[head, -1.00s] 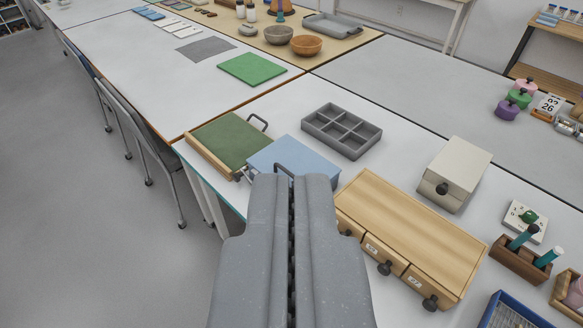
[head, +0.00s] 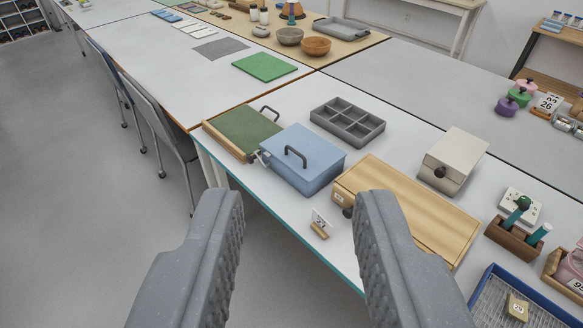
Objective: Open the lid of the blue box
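The blue box (head: 316,178) stands on the white table, with its lid (head: 302,151) shut. A dark arched handle (head: 295,156) stands on top of the lid. My gripper (head: 295,205) is open and empty, its two grey fingers wide apart in the foreground. The box lies beyond the fingertips, seen through the gap between them, and neither finger appears to touch it.
A green-topped wooden box (head: 242,133) with a handle stands just left of the blue box. A grey divided tray (head: 348,122) is behind it. A wooden drawer unit (head: 410,205) is to the right.

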